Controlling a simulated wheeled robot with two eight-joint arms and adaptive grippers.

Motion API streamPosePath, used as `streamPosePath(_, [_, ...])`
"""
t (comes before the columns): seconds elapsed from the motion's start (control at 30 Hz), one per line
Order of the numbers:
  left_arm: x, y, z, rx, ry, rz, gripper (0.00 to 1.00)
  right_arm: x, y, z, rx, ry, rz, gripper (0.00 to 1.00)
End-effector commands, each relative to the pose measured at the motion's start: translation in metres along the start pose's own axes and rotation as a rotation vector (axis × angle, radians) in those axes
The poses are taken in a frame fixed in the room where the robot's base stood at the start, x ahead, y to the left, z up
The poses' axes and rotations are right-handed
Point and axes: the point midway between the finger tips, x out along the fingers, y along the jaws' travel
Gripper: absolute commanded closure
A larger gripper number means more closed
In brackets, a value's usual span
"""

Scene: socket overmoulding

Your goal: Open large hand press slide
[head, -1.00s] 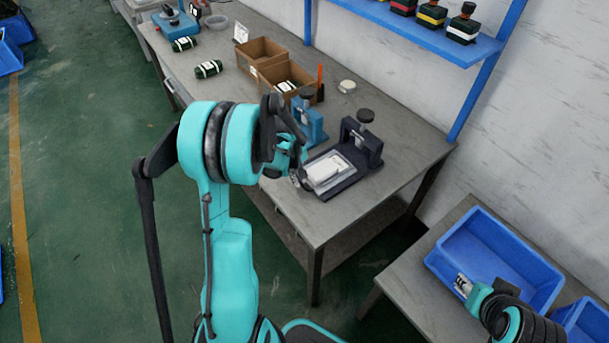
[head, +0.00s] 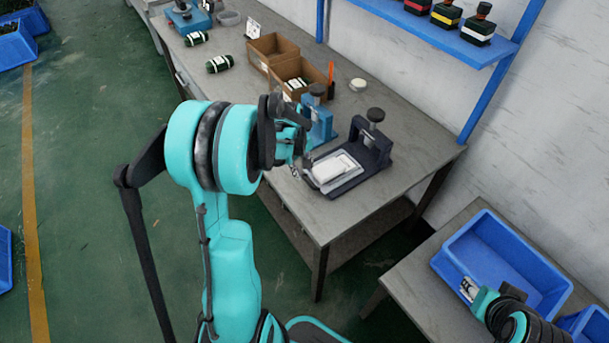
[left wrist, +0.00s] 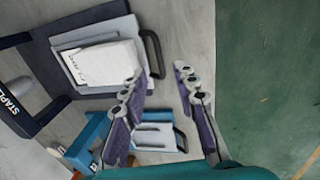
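The large hand press (head: 371,143) is dark, with a round black knob on top, and stands near the table's front corner. Its slide (head: 324,182) is a pale plate carrying a white block (head: 334,165). In the left wrist view, the slide's dark looped handle (left wrist: 157,55) lies just ahead of the gap between my fingertips. My left gripper (left wrist: 160,75) is open and empty; in the head view it is mostly hidden behind my own arm. My right gripper (head: 467,288) is over a blue bin, its fingers too small to read.
A smaller blue press (head: 321,125) stands close beside the large one; its slide (left wrist: 155,138) shows between my fingers in the wrist view. Cardboard boxes (head: 270,50) and green-black parts (head: 219,64) lie farther back. A blue bin (head: 500,255) sits on the right table.

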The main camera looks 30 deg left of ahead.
Motion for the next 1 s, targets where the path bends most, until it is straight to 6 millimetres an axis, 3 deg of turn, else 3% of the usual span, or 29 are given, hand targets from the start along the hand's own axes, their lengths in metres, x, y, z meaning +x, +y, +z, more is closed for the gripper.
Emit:
streamPosePath(0.2, [-0.048, 0.000, 0.001, 0.001, 0.000, 0.000, 0.71, 0.000, 0.000, 0.000, 0.000, 0.000, 0.000, 0.60])
streamPosePath(0.4, [-0.072, 0.000, 0.000, 0.001, 0.000, 0.000, 0.71, 0.000, 0.000, 0.000, 0.000, 0.000, 0.000, 0.60])
streamPosePath(1.0, [-0.077, 0.000, 0.000, 0.001, 0.000, 0.000, 0.71, 0.000, 0.000, 0.000, 0.000, 0.000, 0.000, 0.60])
